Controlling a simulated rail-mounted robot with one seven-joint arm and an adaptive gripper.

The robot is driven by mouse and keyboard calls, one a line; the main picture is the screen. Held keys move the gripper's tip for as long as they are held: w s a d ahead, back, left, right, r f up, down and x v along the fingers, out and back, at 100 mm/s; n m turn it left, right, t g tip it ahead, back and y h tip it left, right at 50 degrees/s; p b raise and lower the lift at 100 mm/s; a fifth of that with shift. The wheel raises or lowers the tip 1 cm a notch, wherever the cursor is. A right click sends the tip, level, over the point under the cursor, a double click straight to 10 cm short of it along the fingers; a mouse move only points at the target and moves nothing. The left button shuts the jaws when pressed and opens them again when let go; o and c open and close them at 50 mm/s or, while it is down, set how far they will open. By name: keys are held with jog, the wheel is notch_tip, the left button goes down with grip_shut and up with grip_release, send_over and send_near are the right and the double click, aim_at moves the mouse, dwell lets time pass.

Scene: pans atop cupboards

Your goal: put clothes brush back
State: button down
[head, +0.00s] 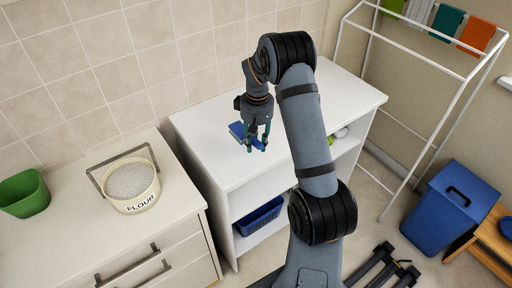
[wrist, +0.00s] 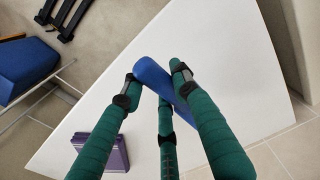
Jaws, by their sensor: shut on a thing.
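My gripper (head: 257,147) is above the white cupboard top, its green fingers pointing down. It is shut on a blue, rounded piece, which I take to be the clothes brush's handle (wrist: 155,76). In the wrist view the handle runs slantwise between the fingertips, and its lower right end is hidden behind a finger. A purple-blue boxy thing (wrist: 100,150) shows at the lower left of the wrist view, partly behind a finger; I cannot tell what it is. In the head view, blue (head: 237,130) shows just left of the fingers. Whether the brush touches the top is unclear.
The white cupboard (head: 205,150) has open shelves with a blue basket (head: 259,217). A flour tub (head: 130,184) and green pot (head: 24,194) stand on the left counter. A drying rack (head: 440,130) and blue bin (head: 449,205) are at right. The top's right part is clear.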

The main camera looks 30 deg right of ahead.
aim_at(256, 157)
notch_tip(256, 157, down, 3)
jog(key=shift+f+p, duration=0.15)
jog(key=shift+p, duration=0.35)
jog(key=shift+f, duration=0.1)
jog(key=shift+f, duration=0.1)
jog(key=shift+f+b, duration=0.15)
jog(key=shift+b, duration=0.2)
jog(key=c, duration=1.5)
grip_release()
jog(key=shift+o, duration=0.8)
jog(key=shift+r, duration=0.55)
jog(key=r, duration=0.5)
jog(key=r+b, duration=0.1)
jog(key=r, duration=0.5)
jog(key=shift+s+r, duration=0.2)
jog(key=shift+r, duration=0.05)
